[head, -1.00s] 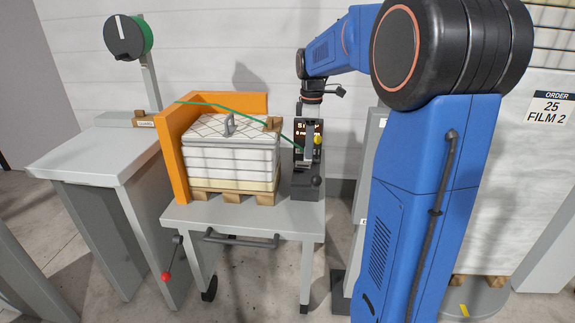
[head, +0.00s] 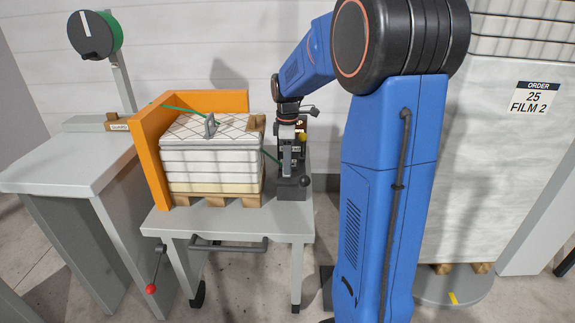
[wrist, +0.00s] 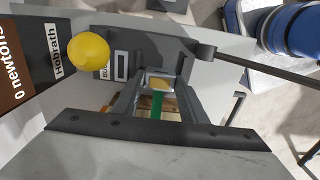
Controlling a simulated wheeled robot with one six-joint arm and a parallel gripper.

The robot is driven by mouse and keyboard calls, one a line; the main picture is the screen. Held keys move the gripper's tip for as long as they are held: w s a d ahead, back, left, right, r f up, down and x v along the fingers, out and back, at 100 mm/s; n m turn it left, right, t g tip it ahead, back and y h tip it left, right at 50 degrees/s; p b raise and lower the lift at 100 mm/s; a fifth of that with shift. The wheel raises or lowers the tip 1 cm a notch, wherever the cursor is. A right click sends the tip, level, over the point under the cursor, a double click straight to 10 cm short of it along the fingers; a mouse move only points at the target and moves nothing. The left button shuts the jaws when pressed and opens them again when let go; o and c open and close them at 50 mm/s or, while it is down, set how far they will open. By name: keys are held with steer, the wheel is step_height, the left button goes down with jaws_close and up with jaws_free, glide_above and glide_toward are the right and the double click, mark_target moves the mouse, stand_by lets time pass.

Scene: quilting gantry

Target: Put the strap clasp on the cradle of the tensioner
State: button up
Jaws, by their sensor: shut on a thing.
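My gripper (wrist: 158,95) is shut on the strap clasp (wrist: 157,83), a small metal frame that shows between the two fingers in the wrist view. The green strap (wrist: 157,106) runs from the clasp between the fingers. In the head view my gripper (head: 287,160) points down at the tensioner (head: 292,190), a dark unit on the right end of the cart.
A yellow knob (wrist: 88,50) and a dark labelled panel (wrist: 128,55) are close to my fingers. A black lever knob (head: 305,181) stands at the tensioner's front. The wrapped stack (head: 210,165) and orange guard (head: 150,160) fill the cart's left. The cart's front strip (head: 230,222) is clear.

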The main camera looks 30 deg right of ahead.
steer(key=shift+f, duration=0.6)
steer(key=shift+f, duration=0.1)
steer(key=o, duration=1.1)
step_height(320, 180, up, 12)
